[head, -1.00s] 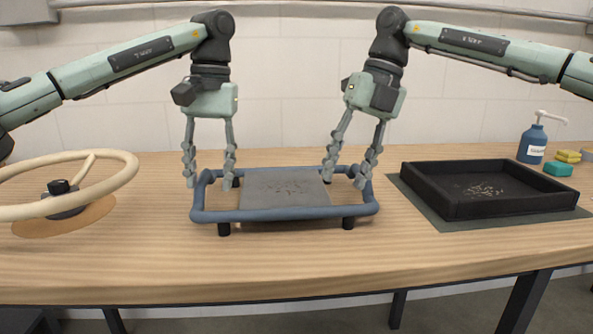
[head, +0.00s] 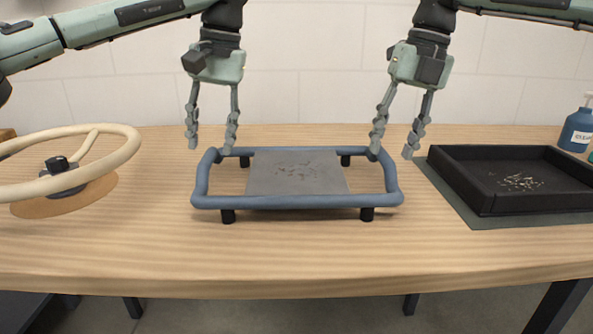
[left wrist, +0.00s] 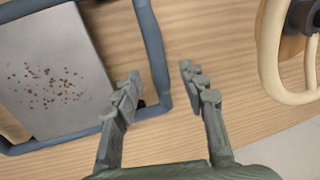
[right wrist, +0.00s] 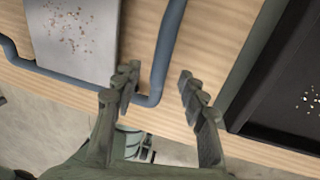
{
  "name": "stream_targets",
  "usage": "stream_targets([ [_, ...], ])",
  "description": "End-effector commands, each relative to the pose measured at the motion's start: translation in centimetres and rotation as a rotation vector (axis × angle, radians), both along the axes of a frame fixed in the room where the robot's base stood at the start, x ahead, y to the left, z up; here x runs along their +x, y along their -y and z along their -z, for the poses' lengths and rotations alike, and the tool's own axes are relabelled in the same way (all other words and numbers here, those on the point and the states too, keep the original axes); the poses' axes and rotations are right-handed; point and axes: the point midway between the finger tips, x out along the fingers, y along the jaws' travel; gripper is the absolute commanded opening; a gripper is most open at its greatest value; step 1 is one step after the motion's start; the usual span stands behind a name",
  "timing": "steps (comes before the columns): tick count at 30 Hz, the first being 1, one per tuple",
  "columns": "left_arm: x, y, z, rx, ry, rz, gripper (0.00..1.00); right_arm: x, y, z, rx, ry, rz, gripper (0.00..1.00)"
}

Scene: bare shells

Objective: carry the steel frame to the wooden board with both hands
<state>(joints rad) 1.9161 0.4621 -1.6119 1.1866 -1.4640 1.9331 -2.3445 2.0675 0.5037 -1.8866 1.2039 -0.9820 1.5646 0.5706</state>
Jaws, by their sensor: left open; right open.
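The steel frame (head: 300,202), a blue-grey tube loop on short black feet, stands level on the wooden table. A grey speckled plate (head: 300,180) shows within its loop. My left gripper (head: 211,147) is open and empty, above the frame's left end. In the left wrist view the frame's tube (left wrist: 152,45) passes beside the fingers. My right gripper (head: 392,152) is open and empty at the right end, its fingers on either side of the tube's line, seemingly above it. The right wrist view shows the tube (right wrist: 168,45) too. I cannot pick out a wooden board for certain.
A cream wheel (head: 125,150) stands over a flat brown piece (head: 105,188) at left. A black tray (head: 530,204) with pale bits lies on a dark mat (head: 455,205) at right, near a blue bottle (head: 577,130). The table front (head: 300,255) is clear.

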Motion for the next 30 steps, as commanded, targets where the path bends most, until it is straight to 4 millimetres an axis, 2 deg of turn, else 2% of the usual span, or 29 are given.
stream_targets([
  [3,-0.1,-0.4,1.9,0.001,-0.002,0.001,0.42,-0.1,-0.3,1.9,0.000,-0.002,0.000,0.42],
  [9,-0.1,-0.8,3.7,0.001,-0.002,0.000,0.42,-0.1,-0.7,3.7,0.000,0.000,-0.001,0.42],
  [20,-0.1,-0.8,4.1,0.000,-0.001,0.000,0.42,-0.1,-0.8,4.1,0.001,0.000,-0.001,0.42],
  [30,-0.1,-0.8,4.1,0.000,-0.001,0.000,0.00,-0.1,-0.8,4.0,0.001,0.000,-0.001,0.00],
])
